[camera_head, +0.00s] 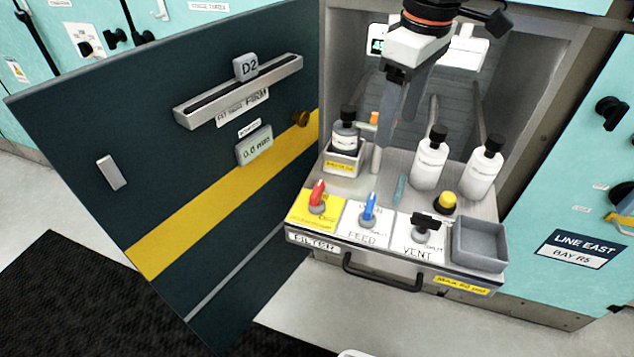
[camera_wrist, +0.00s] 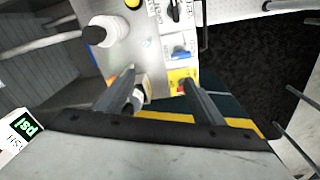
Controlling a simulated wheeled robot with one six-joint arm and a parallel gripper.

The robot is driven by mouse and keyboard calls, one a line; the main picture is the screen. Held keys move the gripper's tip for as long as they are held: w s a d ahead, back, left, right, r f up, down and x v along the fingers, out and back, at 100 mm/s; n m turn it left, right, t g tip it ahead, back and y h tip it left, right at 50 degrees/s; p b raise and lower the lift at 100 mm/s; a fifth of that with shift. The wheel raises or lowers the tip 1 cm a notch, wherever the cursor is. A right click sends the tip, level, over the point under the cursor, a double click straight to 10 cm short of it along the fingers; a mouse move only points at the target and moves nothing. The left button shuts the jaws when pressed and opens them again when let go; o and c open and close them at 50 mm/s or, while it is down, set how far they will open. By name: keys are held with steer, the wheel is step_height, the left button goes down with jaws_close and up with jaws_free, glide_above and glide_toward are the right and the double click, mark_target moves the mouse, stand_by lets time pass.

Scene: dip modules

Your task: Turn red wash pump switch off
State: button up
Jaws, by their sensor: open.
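The red switch (camera_head: 318,194) stands on a yellow plate at the left of the drawer's front row. Its handle points up and slightly right in the head view. In the wrist view the red switch (camera_wrist: 181,87) is partly hidden behind one finger. The blue FEED switch (camera_head: 369,208) and black VENT switch (camera_head: 427,222) stand to its right. My gripper (camera_head: 398,138) is open and empty, above and behind the switches and apart from them. Its fingers (camera_wrist: 158,80) spread wide in the wrist view.
White bottles (camera_head: 430,160) (camera_head: 483,168) and a yellow button (camera_head: 445,202) stand right of my gripper. A dark-capped bottle (camera_head: 345,135) sits in a holder at the left. An empty grey tray (camera_head: 480,248) is at the right. The open door (camera_head: 170,210) borders the drawer's left side.

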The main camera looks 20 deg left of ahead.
mark_target(317, 188)
steer(key=s+a+r+n, duration=0.1)
steer(key=s+a+n, duration=0.1)
steer(key=a, duration=0.4)
steer(key=s+a+r+n, duration=0.1)
steer(key=s+a+n, duration=0.15)
steer(key=a, duration=0.45)
steer(key=shift+m+g+h, duration=0.25)
steer(key=shift+g+h, duration=0.05)
steer(key=shift+h, duration=0.1)
step_height(317, 188, down, 18)
steer(key=shift+d+r, duration=0.15)
steer(key=c, duration=1)
